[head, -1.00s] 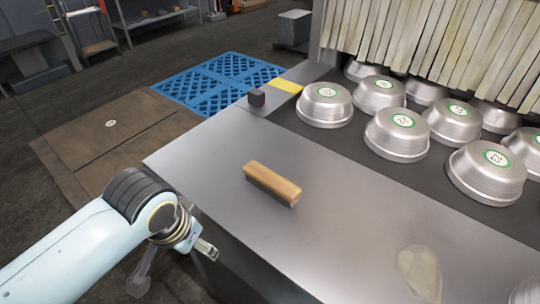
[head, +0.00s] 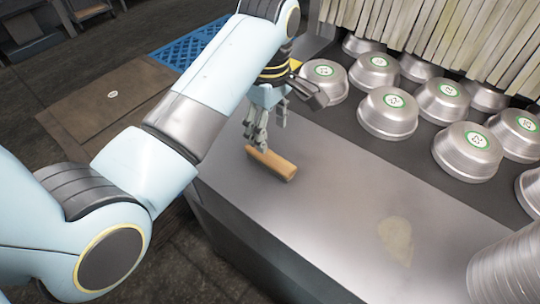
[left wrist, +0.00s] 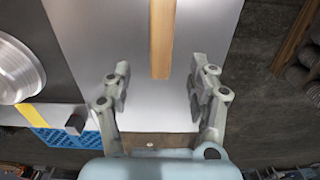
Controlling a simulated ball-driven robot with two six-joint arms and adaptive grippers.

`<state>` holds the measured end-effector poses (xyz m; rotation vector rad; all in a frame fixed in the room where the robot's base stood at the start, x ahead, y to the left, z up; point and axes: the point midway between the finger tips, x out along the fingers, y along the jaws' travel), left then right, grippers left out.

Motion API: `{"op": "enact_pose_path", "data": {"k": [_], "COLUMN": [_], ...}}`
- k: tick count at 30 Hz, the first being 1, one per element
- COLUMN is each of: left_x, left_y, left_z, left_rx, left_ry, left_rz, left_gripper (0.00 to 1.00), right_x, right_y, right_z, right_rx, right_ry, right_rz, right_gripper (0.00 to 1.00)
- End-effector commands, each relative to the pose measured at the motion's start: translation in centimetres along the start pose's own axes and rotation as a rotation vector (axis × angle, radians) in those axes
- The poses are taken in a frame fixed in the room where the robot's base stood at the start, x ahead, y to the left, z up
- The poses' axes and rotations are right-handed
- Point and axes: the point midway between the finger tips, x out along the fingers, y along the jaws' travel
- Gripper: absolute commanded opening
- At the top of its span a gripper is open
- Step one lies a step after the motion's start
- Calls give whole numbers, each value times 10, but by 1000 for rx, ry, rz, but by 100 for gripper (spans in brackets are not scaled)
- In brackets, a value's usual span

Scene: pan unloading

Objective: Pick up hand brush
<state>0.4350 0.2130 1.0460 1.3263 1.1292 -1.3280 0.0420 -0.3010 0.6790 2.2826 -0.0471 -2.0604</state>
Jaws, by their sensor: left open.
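The hand brush (head: 272,163) has a tan wooden back and lies on the grey metal table near its left end. My left gripper (head: 261,145) is open, with its fingers pointing down just above the far end of the brush. The fingers seem apart from the brush. Its bristles are hidden in both current views. My right gripper does not show.
Several upturned metal pans (head: 387,113) with green labels stand on a dark belt behind the table, before a strip curtain (head: 430,38). A pale patch (head: 396,240) marks the table (head: 320,220). A stack of pans (head: 508,270) stands at the lower right.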

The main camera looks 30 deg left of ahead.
Motion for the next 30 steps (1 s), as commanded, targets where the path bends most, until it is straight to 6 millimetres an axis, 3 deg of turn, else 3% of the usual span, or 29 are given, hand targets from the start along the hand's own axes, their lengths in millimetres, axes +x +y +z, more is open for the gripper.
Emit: {"op": "enact_pose_path", "data": {"k": [6, 11, 19, 29, 30], "left_x": [36, 48, 87, 97, 97], "left_y": [-1, -1, -1, -1, -1], "left_z": [0, 0, 3, 3, 3], "left_rx": [-1, 0, 0, 1, 1], "left_ry": [0, 0, 1, 1, 1], "left_rz": [-4, -2, -2, 0, 0], "left_gripper": [60, 60, 60, 60, 54], "right_x": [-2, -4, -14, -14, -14], "right_y": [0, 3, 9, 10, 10], "right_z": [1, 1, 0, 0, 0], "right_rx": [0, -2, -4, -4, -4], "right_ry": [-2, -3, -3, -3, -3], "right_rz": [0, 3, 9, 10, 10], "right_gripper": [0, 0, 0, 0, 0]}}
